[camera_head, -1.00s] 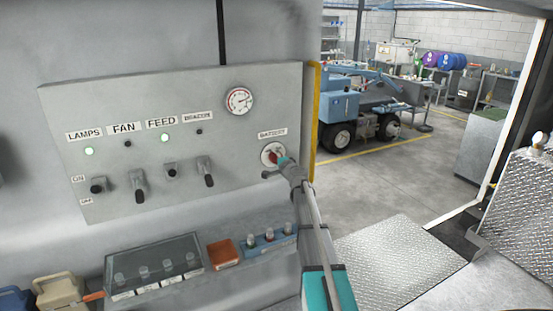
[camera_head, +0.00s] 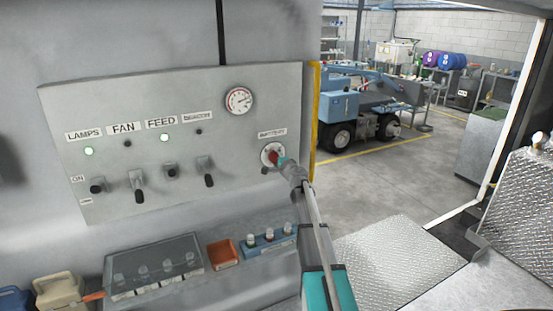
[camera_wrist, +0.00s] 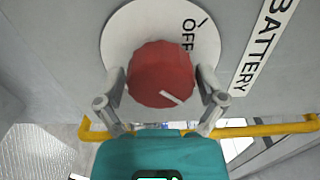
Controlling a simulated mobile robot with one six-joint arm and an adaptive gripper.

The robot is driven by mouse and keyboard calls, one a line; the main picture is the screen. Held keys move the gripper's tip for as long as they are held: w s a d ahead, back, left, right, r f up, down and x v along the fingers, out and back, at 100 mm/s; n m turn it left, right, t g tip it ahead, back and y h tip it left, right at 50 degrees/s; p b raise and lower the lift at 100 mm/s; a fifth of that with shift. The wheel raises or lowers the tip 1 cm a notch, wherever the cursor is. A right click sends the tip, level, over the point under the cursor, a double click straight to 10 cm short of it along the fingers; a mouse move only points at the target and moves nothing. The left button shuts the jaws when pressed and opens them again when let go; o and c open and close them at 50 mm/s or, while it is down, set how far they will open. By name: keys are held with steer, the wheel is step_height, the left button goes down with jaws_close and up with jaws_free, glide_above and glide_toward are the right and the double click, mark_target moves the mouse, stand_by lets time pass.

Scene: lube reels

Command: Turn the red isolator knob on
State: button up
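The red isolator knob (camera_wrist: 160,72) fills the middle of the wrist view, on a round white plate (camera_wrist: 118,40) printed OFF. A short white mark lies near the knob's lower edge. The BATTERY label (camera_wrist: 264,45) is beside the plate. In the head view, the knob (camera_head: 274,156) is at the panel's lower right, partly hidden by my gripper (camera_head: 282,163). In the wrist view, my gripper (camera_wrist: 161,84) has one finger on each side of the knob. Both fingers lie close against its sides and appear closed on it.
The grey panel (camera_head: 110,100) carries several switches, two lit green lamps and a round gauge (camera_head: 239,100). Below stand a covered box (camera_head: 153,265), an orange tray (camera_head: 223,254) and a blue rack (camera_head: 268,244). A yellow rail (camera_head: 315,110) edges the panel's right side. Open floor lies beyond.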

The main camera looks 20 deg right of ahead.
steer(key=shift+s, duration=0.15)
stand_by(0.3)
steer(key=s, duration=1.1)
steer(key=shift+s+d, duration=0.2)
steer(key=shift+s, duration=0.2)
steer(key=shift+a, duration=0.1)
steer(key=s+a+f+n+g+y, duration=0.2)
steer(key=s+a+f+n+g, duration=0.15)
steer(key=a, duration=0.35)
steer(key=s+a+f+n+g+y, duration=0.2)
steer(key=a+f+n, duration=0.15)
steer(key=a, duration=0.45)
steer(key=s+a+f+n+g+y, duration=0.2)
steer(key=s+a+n+g, duration=0.15)
steer(key=a, duration=0.35)
steer(key=s+a+f+n+g+h, duration=0.2)
steer(key=s+f+n+g+h, duration=0.1)
steer(key=s, duration=0.7)
steer(key=s+a+f+n+g+h, duration=0.3)
steer(key=s+f+g, duration=0.3)
steer(key=s, duration=0.4)
steer(key=shift+s+a+f+n+h, duration=0.15)
steer(key=shift+s+f+n+h, duration=0.15)
steer(key=shift+n, duration=0.35)
